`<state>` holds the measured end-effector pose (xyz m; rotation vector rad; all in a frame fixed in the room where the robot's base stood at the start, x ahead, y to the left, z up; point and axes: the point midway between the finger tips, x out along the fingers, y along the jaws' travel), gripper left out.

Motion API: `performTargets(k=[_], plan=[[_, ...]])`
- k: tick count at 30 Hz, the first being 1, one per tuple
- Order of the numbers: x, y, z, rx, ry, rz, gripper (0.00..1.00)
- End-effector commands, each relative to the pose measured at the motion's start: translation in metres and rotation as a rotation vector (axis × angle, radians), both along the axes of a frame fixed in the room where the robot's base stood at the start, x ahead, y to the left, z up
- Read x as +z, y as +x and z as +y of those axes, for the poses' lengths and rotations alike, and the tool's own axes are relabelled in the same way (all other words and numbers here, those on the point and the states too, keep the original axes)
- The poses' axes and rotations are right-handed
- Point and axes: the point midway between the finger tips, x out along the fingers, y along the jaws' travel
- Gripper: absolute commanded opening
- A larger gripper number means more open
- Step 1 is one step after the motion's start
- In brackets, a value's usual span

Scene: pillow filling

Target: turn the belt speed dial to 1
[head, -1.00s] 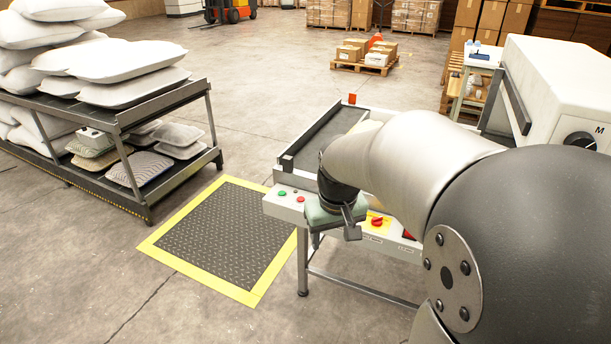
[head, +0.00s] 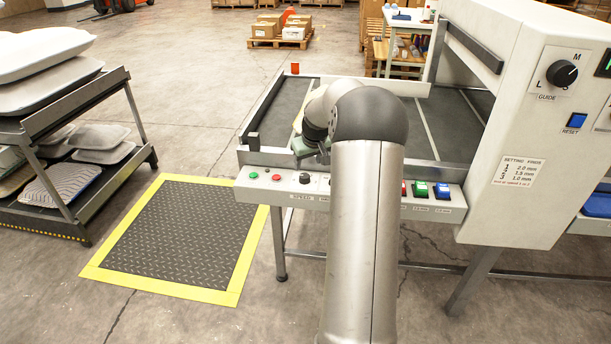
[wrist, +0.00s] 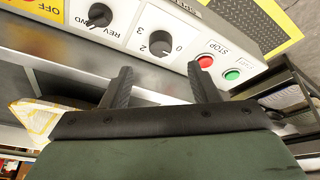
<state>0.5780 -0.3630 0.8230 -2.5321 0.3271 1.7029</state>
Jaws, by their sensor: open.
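The belt speed dial is a black knob (wrist: 159,42) on a white plate, with the numbers 0, 2 and 3 readable around it in the wrist view. I cannot make out its pointer or the 1. In the head view the dial (head: 304,179) sits on the front control panel (head: 450,212), right of the red button. My gripper (wrist: 159,68) is open and empty; its two dark fingers point toward the dial from either side, apart from it. In the head view my gripper (head: 316,153) is partly hidden by my arm, over the panel's back edge.
The red stop button (wrist: 205,61) and a green button (wrist: 232,75) lie beside the dial. A REV knob (wrist: 99,16) is on its other side. The conveyor (head: 277,112) lies behind the panel. A yellow-edged mat (head: 185,235) covers the floor in front left.

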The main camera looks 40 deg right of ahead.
Motion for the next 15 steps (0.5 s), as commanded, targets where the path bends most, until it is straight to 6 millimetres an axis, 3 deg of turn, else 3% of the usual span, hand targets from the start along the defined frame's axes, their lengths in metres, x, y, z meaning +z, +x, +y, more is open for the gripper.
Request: performTargets(k=[1,7,15], plan=[[-0.013,0.004,-0.001,0.001,0.002,0.002,0.55],[-0.049,0.018,-0.007,0.0,0.003,0.002,0.55],[-0.073,0.029,-0.01,0.0,0.0,0.001,0.55]])
